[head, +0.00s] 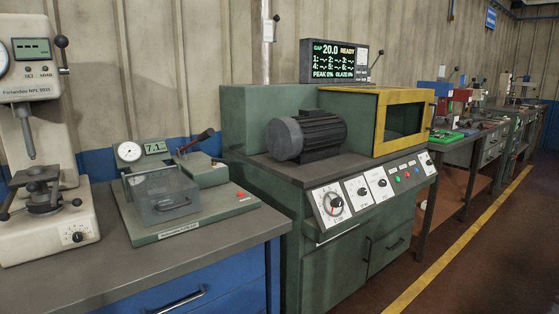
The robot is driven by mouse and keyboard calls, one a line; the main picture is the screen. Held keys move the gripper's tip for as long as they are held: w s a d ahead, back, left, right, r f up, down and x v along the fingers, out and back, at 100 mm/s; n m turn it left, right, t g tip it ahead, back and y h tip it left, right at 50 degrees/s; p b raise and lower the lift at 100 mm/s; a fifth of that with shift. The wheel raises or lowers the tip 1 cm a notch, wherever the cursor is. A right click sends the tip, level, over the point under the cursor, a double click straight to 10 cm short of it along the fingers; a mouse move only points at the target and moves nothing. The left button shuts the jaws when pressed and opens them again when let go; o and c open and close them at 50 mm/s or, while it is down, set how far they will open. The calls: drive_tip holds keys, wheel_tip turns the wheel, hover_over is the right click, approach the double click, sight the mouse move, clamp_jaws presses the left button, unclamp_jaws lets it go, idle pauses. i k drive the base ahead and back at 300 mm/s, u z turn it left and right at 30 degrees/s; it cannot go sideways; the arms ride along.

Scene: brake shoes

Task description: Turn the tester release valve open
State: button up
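A cream bench tester (38,130) stands at the far left of the head view, with a green digital display, a ball-ended lever and a vertical spindle above a round table with handles. A small dark round knob (75,237) on a dial plate sits low on its base; I cannot tell whether this is the release valve or how far it is turned. Beside it is a green-based device (190,225) with a round gauge, a display reading about 7.1, a clear cover and a red-handled lever. No part is clearly labelled as a release valve. My gripper is not in view.
The two devices share a grey-topped bench (150,272) with blue drawers. To the right stands a green machine (345,240) with a motor, a yellow-framed guard and control dials. More benches recede behind it. The floor beyond the yellow line (455,250) is clear.

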sight(214, 161)
drive_tip(key=z, duration=0.65)
drive_tip(key=k, duration=0.95)
drive_tip(key=z, duration=0.45)
drive_tip(key=i, duration=1.45)
drive_tip(key=u, duration=1)
drive_tip(key=i, duration=0.95)
drive_tip(key=u, duration=1)
